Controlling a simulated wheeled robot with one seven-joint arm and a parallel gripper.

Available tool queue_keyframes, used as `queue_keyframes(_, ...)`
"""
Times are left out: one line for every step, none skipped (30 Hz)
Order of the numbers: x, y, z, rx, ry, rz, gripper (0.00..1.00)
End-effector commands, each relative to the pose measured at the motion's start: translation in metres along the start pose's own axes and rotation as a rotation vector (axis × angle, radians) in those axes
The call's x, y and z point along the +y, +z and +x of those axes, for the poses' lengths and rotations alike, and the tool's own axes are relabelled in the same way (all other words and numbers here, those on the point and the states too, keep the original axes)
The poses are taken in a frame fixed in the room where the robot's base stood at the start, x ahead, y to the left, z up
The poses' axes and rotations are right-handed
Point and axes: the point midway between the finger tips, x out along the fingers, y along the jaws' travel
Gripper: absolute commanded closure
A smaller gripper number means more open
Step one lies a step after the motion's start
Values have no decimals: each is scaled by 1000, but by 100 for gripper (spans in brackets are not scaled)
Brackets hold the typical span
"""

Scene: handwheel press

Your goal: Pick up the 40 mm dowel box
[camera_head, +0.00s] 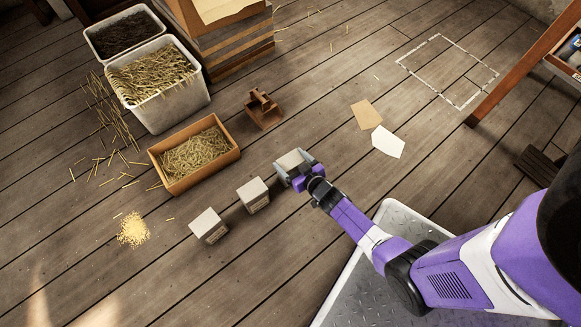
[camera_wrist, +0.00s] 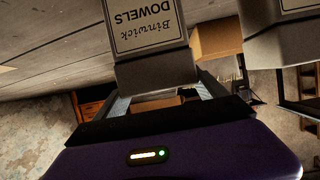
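A pale grey-white dowel box (camera_head: 291,160) stands at the right end of a row of similar boxes on the plank floor. In the wrist view its label reads "Binwick DOWELS" upside down (camera_wrist: 147,28); no size is readable. My gripper (camera_head: 293,168) is at this box, with its fingers on either side. In the wrist view the gripper (camera_wrist: 160,88) has its fingers spread about as wide as the box, near its edges. I cannot tell whether they press on it. The box shows no clear gap from the floor.
Two similar boxes stand to its left, a middle one (camera_head: 253,195) and an end one (camera_head: 208,226). A white bin (camera_head: 165,118) is further back. Floor to the right is mostly clear.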

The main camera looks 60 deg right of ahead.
Motion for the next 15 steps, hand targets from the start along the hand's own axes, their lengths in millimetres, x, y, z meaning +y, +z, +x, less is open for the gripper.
queue_keyframes(0,0,0,0,0,0,33)
queue_keyframes(0,0,0,0,0,0,39)
queue_keyframes(0,0,0,0,0,0,47)
queue_keyframes(0,0,0,0,0,0,53)
queue_keyframes(0,0,0,0,0,0,59)
queue_keyframes(0,0,0,0,0,0,67)
queue_keyframes(0,0,0,0,0,0,73)
queue_keyframes(0,0,0,0,0,0,79)
queue_keyframes(0,0,0,0,0,0,86)
queue_keyframes(0,0,0,1,0,0,91)
queue_keyframes(0,-1,0,3,0,0,91)
queue_keyframes(0,-1,0,3,-1,0,91)
queue_keyframes(0,-1,0,3,-1,0,91)
queue_keyframes(0,-1,0,3,-1,0,91)
queue_keyframes(0,-1,0,3,-1,0,91)
